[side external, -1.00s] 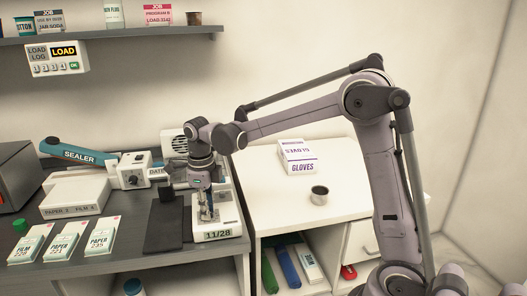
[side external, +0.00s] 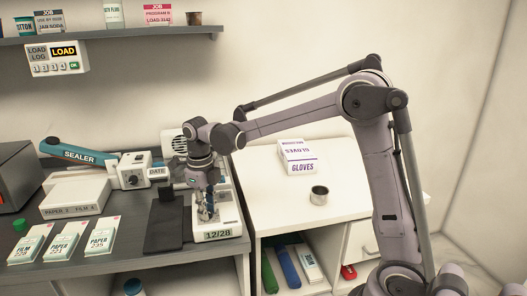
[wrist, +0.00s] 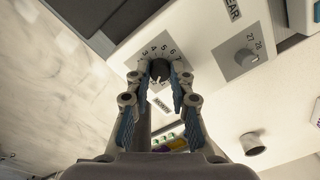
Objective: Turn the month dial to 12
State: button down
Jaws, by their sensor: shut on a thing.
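The dater (side external: 229,214) is a white box on the dark counter, and its front display (side external: 218,235) reads 12/28. My gripper (side external: 207,215) points down over the dater. In the wrist view my gripper (wrist: 160,80) has its two fingers on either side of the dark month dial (wrist: 159,70) and is shut on it. Numbers such as 3, 4, 5 and 6 show around that dial. The side view hides the dial behind my fingers.
A second dial (wrist: 246,57), marked 27 and 28, sits beside the month dial. A dark mat (side external: 166,228) lies left of the dater. A metal cup (side external: 319,194) and a gloves box (side external: 297,157) stand on the white cabinet to the right.

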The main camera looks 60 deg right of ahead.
jog(key=c, duration=1.2)
grip_release()
jog(key=shift+o, duration=0.2)
jog(key=shift+r, duration=0.1)
notch_tip(320, 180, up, 12)
jog(key=shift+a, duration=0.25)
jog(key=shift+s, duration=0.1)
jog(key=s+f+n+t, duration=0.2)
jog(key=s+n, duration=0.3)
jog(key=n, duration=0.6)
jog(key=s+a+f+n+t, duration=0.1)
jog(key=s+f+n, duration=0.3)
jog(key=n, duration=0.8)
jog(key=s+f+n+t, duration=0.3)
jog(key=s+n, duration=0.5)
jog(key=n, duration=0.3)
jog(key=shift+s+a+n+t, duration=0.25)
jog(key=shift+a+n+t, duration=0.05)
jog(key=shift+t, duration=0.3)
